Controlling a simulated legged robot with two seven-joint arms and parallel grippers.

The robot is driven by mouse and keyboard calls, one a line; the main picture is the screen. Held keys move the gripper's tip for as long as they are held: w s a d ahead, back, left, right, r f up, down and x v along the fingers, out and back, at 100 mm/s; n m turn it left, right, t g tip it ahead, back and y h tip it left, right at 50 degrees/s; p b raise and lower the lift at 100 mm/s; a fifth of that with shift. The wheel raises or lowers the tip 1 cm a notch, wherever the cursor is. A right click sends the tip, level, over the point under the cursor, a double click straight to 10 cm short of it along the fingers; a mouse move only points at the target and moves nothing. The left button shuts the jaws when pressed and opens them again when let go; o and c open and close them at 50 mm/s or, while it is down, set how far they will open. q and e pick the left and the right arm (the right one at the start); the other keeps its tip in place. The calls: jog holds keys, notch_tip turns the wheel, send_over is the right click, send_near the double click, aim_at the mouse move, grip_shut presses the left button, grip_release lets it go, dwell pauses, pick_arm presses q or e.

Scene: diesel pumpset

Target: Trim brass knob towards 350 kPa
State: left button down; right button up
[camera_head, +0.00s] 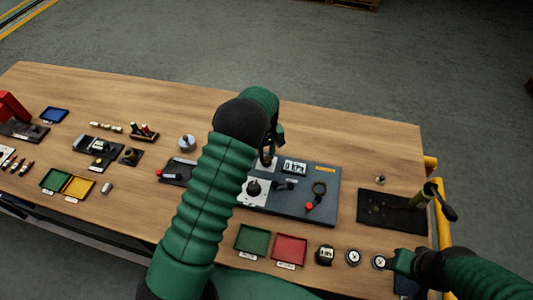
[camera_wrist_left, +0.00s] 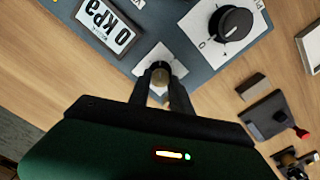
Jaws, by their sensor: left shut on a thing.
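The brass knob (camera_wrist_left: 160,74) stands on a small white plate at the edge of the grey-blue panel (camera_head: 285,209). My left gripper (camera_wrist_left: 161,84) is shut on the knob, one finger on each side of it. In the head view the left gripper (camera_head: 271,150) is mostly behind my green forearm, and the knob is hard to make out. The pressure display (camera_head: 294,167) reads 0 kPa; it also shows upside down in the left wrist view (camera_wrist_left: 107,25). My right gripper (camera_head: 394,262) is low at the right, beside a round gauge; its finger gap is unclear.
A black rotary dial (camera_wrist_left: 231,22) on a white plate sits close to the knob. A red-ended lever (camera_head: 312,202) is on the panel's right. Green (camera_head: 252,240) and red (camera_head: 290,249) trays and small gauges (camera_head: 353,257) line the front. The table behind the panel is clear.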

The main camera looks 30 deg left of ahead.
aim_at(267, 156)
pick_arm(q)
jog(key=shift+n, duration=0.5)
jog(key=c, duration=1.2)
grip_release()
jog(key=shift+o, duration=0.2)
notch_tip(267, 156, up, 17)
jog(key=b, duration=0.2)
jog(key=shift+w+f, duration=0.1)
